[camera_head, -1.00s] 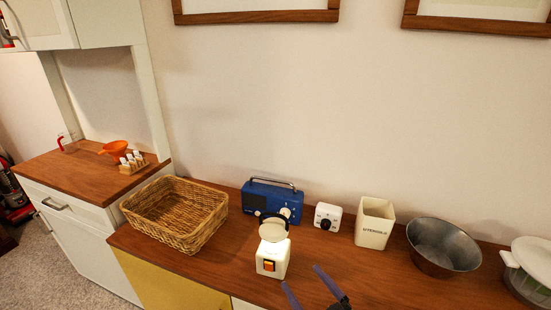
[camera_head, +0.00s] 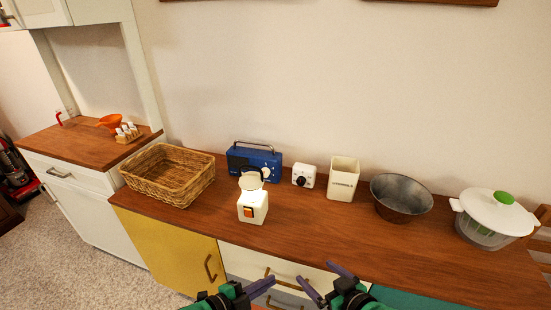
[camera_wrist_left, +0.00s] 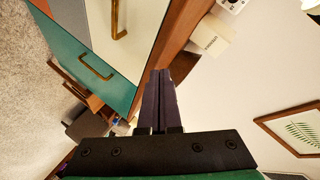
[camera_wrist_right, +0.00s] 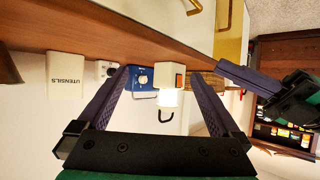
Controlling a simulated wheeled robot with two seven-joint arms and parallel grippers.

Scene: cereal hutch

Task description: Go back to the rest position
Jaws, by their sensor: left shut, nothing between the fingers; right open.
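My left gripper (camera_head: 262,288) is low in the head view, in front of the drawers below the counter edge. Its dark fingers are pressed together and empty, as the left wrist view (camera_wrist_left: 160,95) also shows. My right gripper (camera_head: 321,278) is just to its right, fingers spread, with nothing held. In the right wrist view, the open fingers (camera_wrist_right: 160,74) frame the background, where the blue radio (camera_wrist_right: 142,80) and the white lantern (camera_wrist_right: 168,98) show. The left gripper's fingers (camera_wrist_right: 245,78) also show at the right there.
The wooden counter (camera_head: 290,230) holds a wicker basket (camera_head: 170,182), lantern (camera_head: 252,209), blue radio (camera_head: 262,160), small white dial device (camera_head: 304,176), utensils box (camera_head: 342,185), metal bowl (camera_head: 402,205) and salad spinner (camera_head: 490,235). Drawers with brass handles lie below its front edge.

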